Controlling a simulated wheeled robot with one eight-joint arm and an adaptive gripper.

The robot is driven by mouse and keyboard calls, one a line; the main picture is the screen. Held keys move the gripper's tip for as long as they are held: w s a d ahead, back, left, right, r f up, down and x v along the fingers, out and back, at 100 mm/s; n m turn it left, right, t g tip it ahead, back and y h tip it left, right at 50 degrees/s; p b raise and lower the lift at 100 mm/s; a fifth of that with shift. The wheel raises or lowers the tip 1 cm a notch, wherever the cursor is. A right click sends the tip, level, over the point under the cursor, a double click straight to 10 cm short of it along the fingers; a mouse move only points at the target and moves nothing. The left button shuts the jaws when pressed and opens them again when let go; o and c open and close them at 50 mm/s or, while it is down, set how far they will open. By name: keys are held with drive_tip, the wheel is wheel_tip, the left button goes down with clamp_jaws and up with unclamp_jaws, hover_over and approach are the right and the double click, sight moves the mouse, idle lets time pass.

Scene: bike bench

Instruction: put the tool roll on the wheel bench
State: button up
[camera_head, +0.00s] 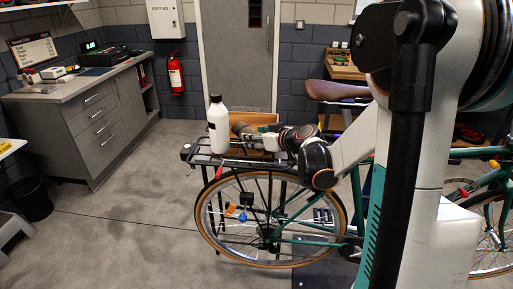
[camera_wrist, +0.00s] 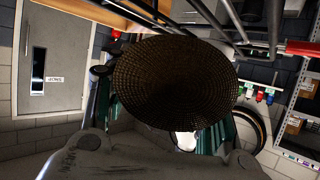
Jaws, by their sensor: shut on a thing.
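In the wrist view a large, dark brown woven round shape, which looks like the end of the tool roll (camera_wrist: 175,82), fills the middle. In the head view the tool roll (camera_head: 240,129) is a small brown-grey shape at the tip of my arm. My gripper (camera_head: 254,134) is shut on it, above the black rear rack of a green bicycle and just right of a white bottle. Whether the roll touches the rack cannot be told. The fingers are mostly hidden. I cannot tell for certain which surface is the wheel bench.
The white bottle (camera_head: 218,126) with a black cap stands upright on the rack (camera_head: 205,158). The bicycle wheel (camera_head: 215,247) is below. A grey cabinet counter (camera_head: 70,92) stands at the left, and a wooden bench (camera_head: 342,70) at the back. The floor between counter and bicycle is clear.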

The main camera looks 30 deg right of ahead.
drive_tip(key=shift+f+b, duration=0.45)
drive_tip(key=shift+f, duration=1.1)
drive_tip(key=shift+f, duration=0.2)
drive_tip(key=o, duration=1.3)
drive_tip(key=shift+r, duration=0.15)
